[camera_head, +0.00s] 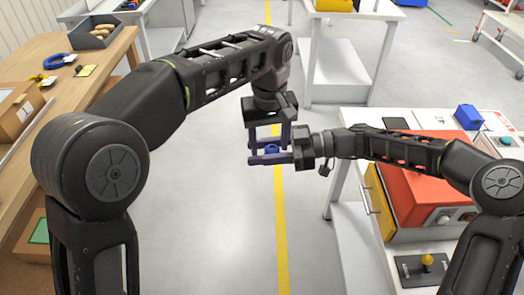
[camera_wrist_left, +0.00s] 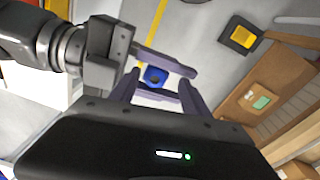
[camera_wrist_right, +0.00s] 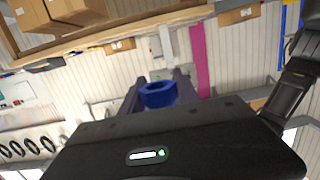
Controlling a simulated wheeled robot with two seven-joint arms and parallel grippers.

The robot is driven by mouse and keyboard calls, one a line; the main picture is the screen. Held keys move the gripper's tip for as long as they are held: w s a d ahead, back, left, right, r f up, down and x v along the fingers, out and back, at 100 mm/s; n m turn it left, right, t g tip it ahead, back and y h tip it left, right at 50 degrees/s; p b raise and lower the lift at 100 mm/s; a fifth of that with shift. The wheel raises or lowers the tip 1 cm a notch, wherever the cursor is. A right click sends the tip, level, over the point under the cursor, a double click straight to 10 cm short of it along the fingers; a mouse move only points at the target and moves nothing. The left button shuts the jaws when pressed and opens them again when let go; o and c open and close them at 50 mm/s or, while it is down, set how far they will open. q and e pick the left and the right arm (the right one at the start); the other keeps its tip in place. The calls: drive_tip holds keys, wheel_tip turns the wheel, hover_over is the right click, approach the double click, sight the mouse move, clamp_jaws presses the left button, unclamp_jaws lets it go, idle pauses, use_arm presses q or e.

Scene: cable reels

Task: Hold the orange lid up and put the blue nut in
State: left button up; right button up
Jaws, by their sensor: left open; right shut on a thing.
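The blue nut (camera_head: 271,149) is held in the air between the fingers of my right gripper (camera_head: 262,156), which is shut on it. It also shows in the right wrist view (camera_wrist_right: 158,94) with its hole visible. My left gripper (camera_head: 269,143) points down from above, open, with its fingers on either side of the nut. The left wrist view shows the nut (camera_wrist_left: 155,75) between the left fingers; whether they touch it I cannot tell. The orange lid (camera_head: 415,185) lies over a box on the white table at right, apart from both grippers.
The white table (camera_head: 385,278) at right also carries a blue container (camera_head: 468,116) and a dark plate with a yellow knob (camera_head: 427,262). A wooden bench (camera_head: 105,62) with a tray and a blue ring stands at left. The floor between them is clear.

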use_arm(q)
drive_tip(key=w+a+f+t, duration=0.4)
drive_tip(key=w+a+f, duration=0.35)
drive_tip(key=a, duration=0.35)
drive_tip(key=w+a+f+t, duration=0.4)
drive_tip(key=w+a+f, duration=0.3)
drive_tip(key=a, duration=0.5)
drive_tip(key=s+d+f+m+g+h, duration=0.1)
drive_tip(key=s+d+f+g+h, duration=0.1)
drive_tip(key=s+d+f, duration=0.5)
drive_tip(key=s+d+f+g+h, duration=0.1)
drive_tip(key=s+d+f+g, duration=0.15)
drive_tip(key=s+f, duration=0.85)
drive_tip(key=s+d+f+g, duration=0.1)
drive_tip(key=s+d+f, duration=0.1)
drive_tip(key=s, duration=0.5)
drive_tip(key=s+d+f+g, duration=0.1)
drive_tip(key=s+d+f, duration=0.1)
drive_tip(key=s, duration=0.6)
drive_tip(key=s+d+f+g, duration=0.2)
drive_tip(key=s+d+f, duration=0.1)
drive_tip(key=s, duration=0.5)
drive_tip(key=shift+f+h, duration=0.4)
drive_tip(key=shift+f, duration=0.35)
